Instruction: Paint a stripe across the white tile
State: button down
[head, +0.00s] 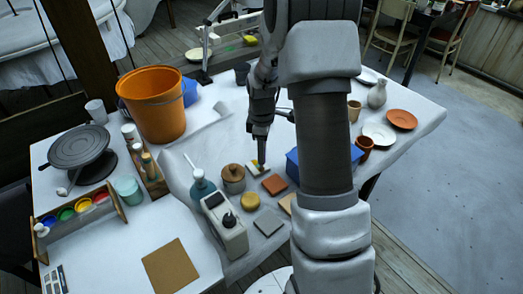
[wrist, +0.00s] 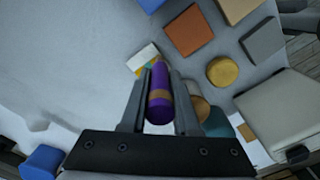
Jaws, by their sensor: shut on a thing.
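The white tile (wrist: 143,56) shows just beyond the fingertips in the wrist view, with a yellowish mark on it. In the head view the white tile (head: 252,167) is partly hidden by what I hold. My gripper (head: 261,138) points down over the tile and is shut on a purple brush with an orange band (wrist: 159,95). The brush's far end is hidden behind its handle in the wrist view. I cannot tell whether it touches the tile.
A red tile (head: 274,184), a yellow disc (head: 249,201) and a grey tile (head: 267,222) lie nearby. A paint rack (head: 80,209) stands at far left.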

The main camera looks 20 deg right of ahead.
notch_tip(320, 180, up, 5)
jog(key=p, duration=0.3)
jog(key=shift+f, duration=0.15)
jog(key=shift+f, duration=0.1)
